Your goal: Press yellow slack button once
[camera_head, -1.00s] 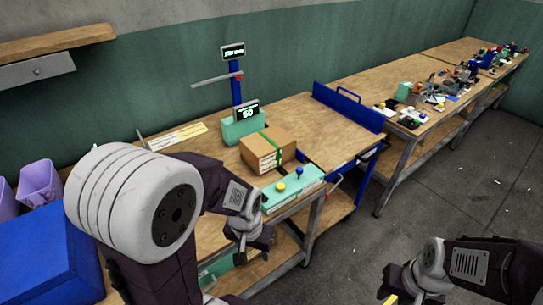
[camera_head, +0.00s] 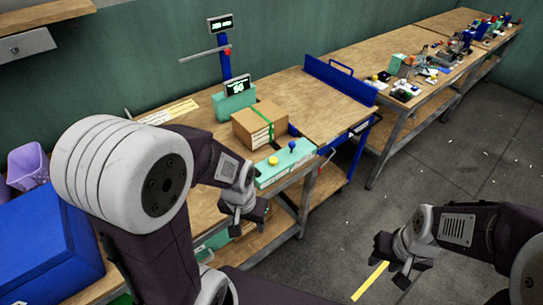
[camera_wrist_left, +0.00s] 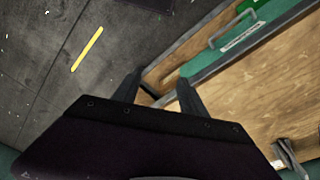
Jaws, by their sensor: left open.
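The yellow button (camera_head: 273,160) is a small round knob on top of a long teal control box (camera_head: 299,159) at the front edge of the wooden workbench. A blue knob (camera_head: 292,145) stands on the same box, to its right. My left gripper (camera_head: 238,222) is in front of and below the box, apart from the button, with its fingers pointing down. In the left wrist view its two fingers (camera_wrist_left: 158,92) are spread with nothing between them; the button does not show there. My right gripper (camera_head: 402,275) hangs over the floor at the lower right, its fingertips too small to judge.
A cardboard box (camera_head: 250,130) with a green strap sits behind the control box. A teal display unit (camera_head: 231,105) and blue post stand behind it. A blue bin (camera_head: 45,245) is at left. A teal edge with a grey handle (camera_wrist_left: 235,30) shows near my left fingers. Open floor (camera_head: 440,180) lies right.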

